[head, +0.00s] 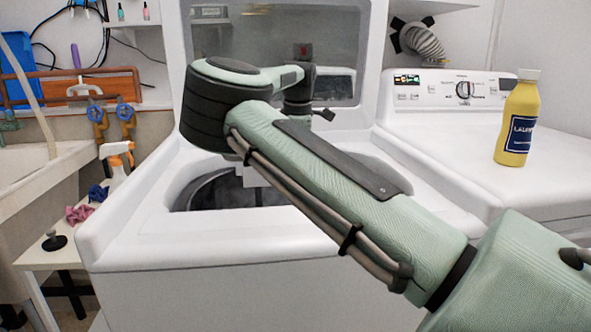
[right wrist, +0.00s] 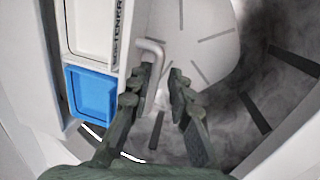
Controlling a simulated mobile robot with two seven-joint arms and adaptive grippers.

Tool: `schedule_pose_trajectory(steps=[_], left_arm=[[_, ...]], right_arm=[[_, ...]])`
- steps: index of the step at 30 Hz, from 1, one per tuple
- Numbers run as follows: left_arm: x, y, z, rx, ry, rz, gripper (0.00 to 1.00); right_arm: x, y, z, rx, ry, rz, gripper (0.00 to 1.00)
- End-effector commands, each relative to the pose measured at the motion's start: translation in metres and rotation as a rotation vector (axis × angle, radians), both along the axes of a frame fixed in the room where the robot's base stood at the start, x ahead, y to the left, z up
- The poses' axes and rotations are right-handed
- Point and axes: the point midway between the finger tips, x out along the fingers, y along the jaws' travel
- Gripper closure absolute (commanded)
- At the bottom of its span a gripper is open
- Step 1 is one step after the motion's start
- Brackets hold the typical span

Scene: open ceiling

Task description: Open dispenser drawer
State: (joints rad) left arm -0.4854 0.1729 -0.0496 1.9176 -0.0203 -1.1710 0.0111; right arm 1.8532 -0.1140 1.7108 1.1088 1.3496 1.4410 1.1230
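The dispenser drawer shows in the right wrist view, with a white front edge (right wrist: 118,60) bearing dark lettering. A white compartment and a blue compartment (right wrist: 92,92) lie to the left of that edge. Its white bar handle (right wrist: 152,48) sticks out to the right. My right gripper (right wrist: 163,75) is open at the handle, its two dark fingers apart. The left finger overlaps the handle; I cannot tell if it touches. The right finger is clear of it. In the head view my right arm reaches over the open washer (head: 115,222), hiding the drawer and most of the gripper. My left gripper is out of view.
The washer's lid (head: 270,22) stands open behind my arm. A white machine (head: 440,130) with a yellow bottle (head: 518,125) on it stands at right. A sink (head: 40,175) and a small white table (head: 60,262) with a spray bottle (head: 117,165) are at left.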

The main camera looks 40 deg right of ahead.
Motion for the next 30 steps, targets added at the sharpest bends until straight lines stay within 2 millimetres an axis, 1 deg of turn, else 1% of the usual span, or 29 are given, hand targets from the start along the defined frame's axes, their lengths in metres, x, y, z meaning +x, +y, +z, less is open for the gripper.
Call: schedule_pose_trajectory(steps=[4,7,15,18,21,25,30], left_arm=[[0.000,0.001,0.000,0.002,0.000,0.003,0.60],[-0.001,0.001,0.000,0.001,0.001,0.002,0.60],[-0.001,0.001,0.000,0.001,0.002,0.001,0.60],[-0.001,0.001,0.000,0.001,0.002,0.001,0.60],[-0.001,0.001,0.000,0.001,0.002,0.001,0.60],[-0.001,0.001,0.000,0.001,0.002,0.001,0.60],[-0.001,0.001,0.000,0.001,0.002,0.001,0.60]], right_arm=[[0.000,0.000,0.005,-0.001,-0.002,0.000,0.81],[-0.002,0.001,0.017,-0.001,-0.004,0.000,0.81],[-0.011,0.006,0.073,-0.002,-0.003,0.000,0.81],[-0.014,0.008,0.092,-0.002,-0.003,0.000,0.81],[-0.016,0.010,0.105,0.000,-0.001,0.001,0.81],[-0.018,0.011,0.116,0.000,0.000,0.000,0.81],[-0.019,0.011,0.118,0.001,0.001,0.000,0.81]])
